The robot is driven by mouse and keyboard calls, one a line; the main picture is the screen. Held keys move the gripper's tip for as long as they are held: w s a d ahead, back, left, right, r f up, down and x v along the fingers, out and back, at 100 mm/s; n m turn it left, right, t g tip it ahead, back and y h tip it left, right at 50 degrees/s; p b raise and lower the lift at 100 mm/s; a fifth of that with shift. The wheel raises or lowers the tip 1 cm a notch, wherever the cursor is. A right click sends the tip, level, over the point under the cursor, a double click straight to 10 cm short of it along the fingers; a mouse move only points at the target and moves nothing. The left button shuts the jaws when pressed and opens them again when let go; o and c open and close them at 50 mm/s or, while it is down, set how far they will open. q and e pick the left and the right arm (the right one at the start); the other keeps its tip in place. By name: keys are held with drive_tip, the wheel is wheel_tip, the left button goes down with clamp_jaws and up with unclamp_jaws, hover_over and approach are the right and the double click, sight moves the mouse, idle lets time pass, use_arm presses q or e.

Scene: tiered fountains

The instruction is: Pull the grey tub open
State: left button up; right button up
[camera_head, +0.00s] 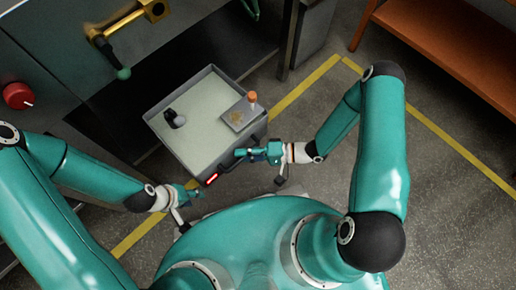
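The grey tub (190,150) is a shallow, open-topped drawer, standing out from the dark opening of the cabinet. Its front side faces my body and has a dark bar handle (222,172) and a small red strip. My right gripper (243,153) is at the front of the tub, at the handle's right part. Whether its fingers are closed around the bar is too small to tell. My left gripper (192,196) is near the tub's front left corner, apart from the handle. Its finger opening is unclear.
Inside the tub are a black item (174,119) and a small tray (240,115) with an orange-capped bottle (252,98). The cabinet has a red knob (18,96) and a brass valve (130,22). An orange bench (450,45) stands at upper right. Floor at right is clear.

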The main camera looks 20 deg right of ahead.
drive_tip(key=v, duration=1.2)
idle(0.3)
